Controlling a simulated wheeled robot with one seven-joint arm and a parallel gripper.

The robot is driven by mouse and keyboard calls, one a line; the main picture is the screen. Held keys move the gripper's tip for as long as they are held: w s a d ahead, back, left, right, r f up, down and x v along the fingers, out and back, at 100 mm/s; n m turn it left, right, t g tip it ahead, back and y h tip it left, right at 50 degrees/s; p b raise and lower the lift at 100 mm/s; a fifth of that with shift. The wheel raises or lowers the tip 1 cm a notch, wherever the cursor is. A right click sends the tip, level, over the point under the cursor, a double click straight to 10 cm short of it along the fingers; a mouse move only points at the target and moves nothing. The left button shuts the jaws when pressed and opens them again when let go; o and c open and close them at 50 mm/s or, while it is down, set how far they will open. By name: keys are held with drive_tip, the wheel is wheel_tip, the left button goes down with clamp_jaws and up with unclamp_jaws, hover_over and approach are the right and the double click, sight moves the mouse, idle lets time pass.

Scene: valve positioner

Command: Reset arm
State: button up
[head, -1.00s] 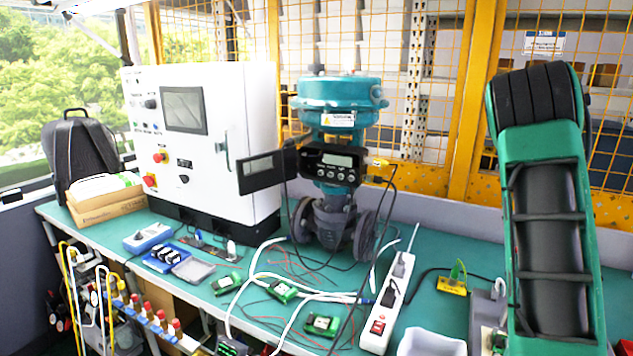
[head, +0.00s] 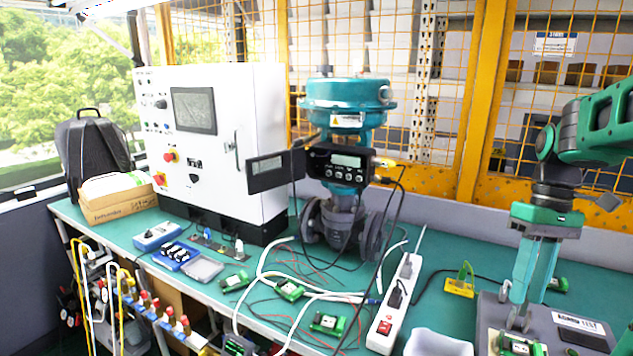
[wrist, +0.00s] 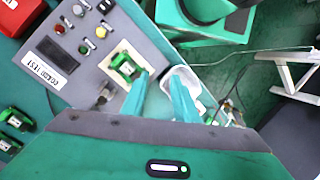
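My gripper (head: 528,287) hangs at the right in the head view, pointing down over a grey test panel (head: 487,312). Its two teal fingers stand apart with nothing between them, also in the wrist view (wrist: 160,88). The panel (wrist: 92,98) carries buttons, a label and a green module (wrist: 123,66) close to the left finger. The teal valve (head: 345,93) with its black positioner (head: 340,168) and open cover stands mid-bench, well left of my gripper.
A white control cabinet (head: 210,140) stands at the left. A white power strip (head: 395,305), loose cables and several green modules (head: 328,323) cover the bench front. A white bin (head: 436,343) sits left of the panel. A yellow mesh fence (head: 470,110) closes off the back.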

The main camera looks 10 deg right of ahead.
drive_tip(key=s+a+f+m+t+h, duration=0.2)
drive_tip(key=s+a+f+m, duration=0.3)
drive_tip(key=s, duration=0.4)
drive_tip(key=shift+f+m+t, duration=0.3)
drive_tip(key=shift+f+m, duration=0.5)
drive_tip(key=shift+f, duration=0.05)
drive_tip(key=shift+w+f, duration=0.25)
drive_tip(key=shift+w, duration=0.45)
